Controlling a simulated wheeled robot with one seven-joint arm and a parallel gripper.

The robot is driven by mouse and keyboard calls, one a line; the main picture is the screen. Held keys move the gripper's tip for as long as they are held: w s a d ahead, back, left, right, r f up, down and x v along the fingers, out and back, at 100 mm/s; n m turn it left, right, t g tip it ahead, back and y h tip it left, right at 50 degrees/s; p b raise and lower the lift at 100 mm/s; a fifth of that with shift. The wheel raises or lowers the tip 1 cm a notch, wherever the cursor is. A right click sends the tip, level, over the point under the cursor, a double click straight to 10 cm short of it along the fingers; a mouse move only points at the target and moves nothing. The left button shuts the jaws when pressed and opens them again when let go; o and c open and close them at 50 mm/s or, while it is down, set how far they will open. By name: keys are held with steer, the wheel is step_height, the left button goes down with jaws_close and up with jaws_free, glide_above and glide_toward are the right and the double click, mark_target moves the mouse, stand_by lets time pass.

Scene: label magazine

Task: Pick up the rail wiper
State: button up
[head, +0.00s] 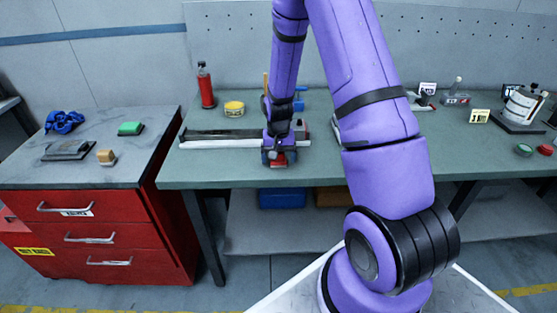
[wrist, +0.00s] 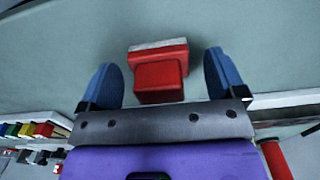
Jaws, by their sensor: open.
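The rail wiper, as I take it, is a red block with a pale strip along one edge (wrist: 160,78). It lies on the green-grey bench top (head: 225,170). In the head view a small red part of it (head: 279,163) shows under my gripper (head: 276,155), near the bench's front edge; the rest is hidden. In the wrist view my gripper (wrist: 161,68) is open, with one blue finger on each side of the red block. I see gaps between the block and both fingers. Whether the fingertips are down at its height is unclear.
A long rail (head: 225,143) lies just left of my gripper on the bench. A red bottle (head: 206,90) and yellow tin (head: 234,108) stand behind it. The bench front left of my gripper is clear.

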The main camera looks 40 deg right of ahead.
steer(key=shift+f, duration=0.35)
steer(key=c, duration=1)
